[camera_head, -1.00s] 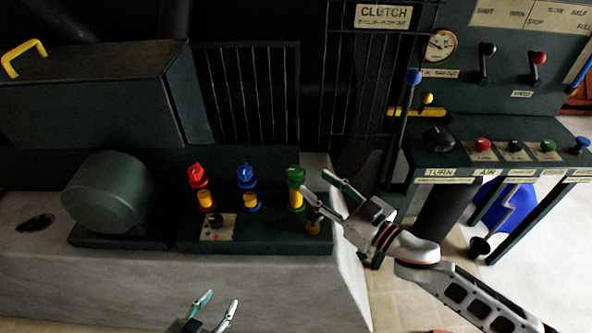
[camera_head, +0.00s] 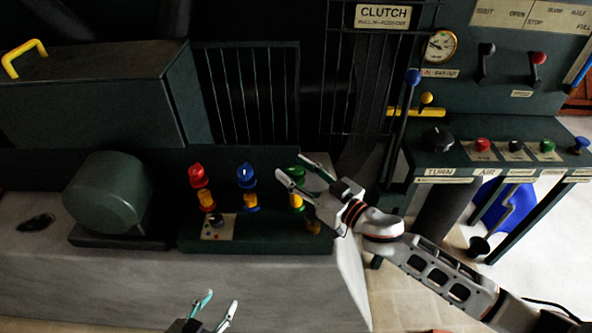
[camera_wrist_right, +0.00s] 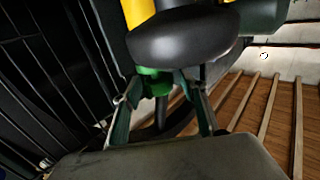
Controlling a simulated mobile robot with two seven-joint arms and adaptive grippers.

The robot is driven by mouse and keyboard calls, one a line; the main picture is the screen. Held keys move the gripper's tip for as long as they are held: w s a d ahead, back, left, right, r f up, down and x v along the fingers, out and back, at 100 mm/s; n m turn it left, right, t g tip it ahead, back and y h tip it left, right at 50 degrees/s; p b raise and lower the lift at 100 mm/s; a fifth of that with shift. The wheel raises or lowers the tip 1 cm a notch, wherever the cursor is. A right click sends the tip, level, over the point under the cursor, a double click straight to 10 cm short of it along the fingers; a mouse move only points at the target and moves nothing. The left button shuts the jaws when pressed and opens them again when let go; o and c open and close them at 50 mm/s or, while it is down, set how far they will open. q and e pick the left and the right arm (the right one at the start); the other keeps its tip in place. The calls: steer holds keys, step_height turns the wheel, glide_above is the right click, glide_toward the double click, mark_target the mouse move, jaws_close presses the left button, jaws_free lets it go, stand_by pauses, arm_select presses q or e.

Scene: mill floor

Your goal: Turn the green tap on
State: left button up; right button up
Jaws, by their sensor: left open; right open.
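The green tap (camera_head: 294,173) stands on a yellow stem at the right end of the dark green bench, partly hidden by my right gripper. My right gripper (camera_head: 291,166) is open, with its fingertips around or just in front of the tap. In the right wrist view a green part (camera_wrist_right: 153,82) shows between the two open fingers (camera_wrist_right: 160,92), with a dark rounded shape and yellow pieces beyond it. I cannot tell whether the fingers touch it. My left gripper (camera_head: 219,298) is open and empty at the bottom edge, well away from the taps.
A red tap (camera_head: 197,175) and a blue tap (camera_head: 246,174) stand in the row to the left. A green drum (camera_head: 104,195) is further left. A control desk with a gauge (camera_head: 440,45), levers and buttons stands at right. Dark bars rise behind the taps.

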steer(key=c, duration=1.1)
